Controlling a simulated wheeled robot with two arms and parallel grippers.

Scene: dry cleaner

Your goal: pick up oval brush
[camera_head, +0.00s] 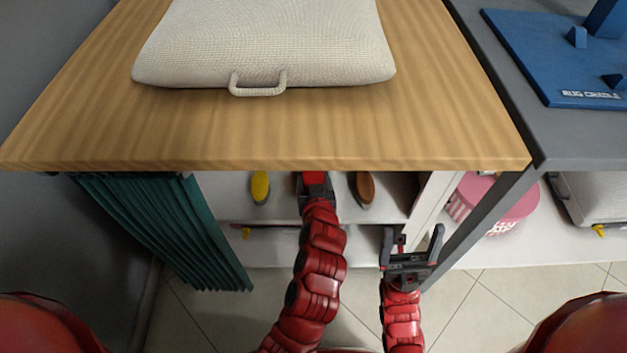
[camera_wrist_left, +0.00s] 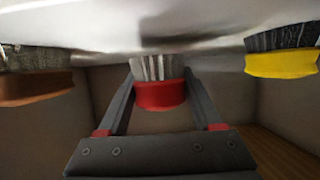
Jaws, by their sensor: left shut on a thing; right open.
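Three brushes are on a shelf under the wooden counter. A red brush with pale bristles (camera_wrist_left: 158,93) is between the fingers of my left gripper (camera_wrist_left: 164,76), which is shut on it. In the wrist view its bristle side is against the pale shelf surface. In the head view my left gripper (camera_head: 314,187) reaches under the counter edge, which hides part of it. A yellow brush (camera_head: 260,187) is on its left and a brown brush (camera_head: 363,188) on its right. My right gripper (camera_head: 412,238) is open and empty, lower right, in front of the shelf unit.
The wooden counter (camera_head: 430,130) overhangs the shelf and carries a beige cushion-like item (camera_head: 265,45). A green curtain (camera_head: 160,225) hangs left of the opening. A white side panel (camera_head: 432,205) bounds it on the right. Pink striped boxes (camera_head: 510,210) stand beyond.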

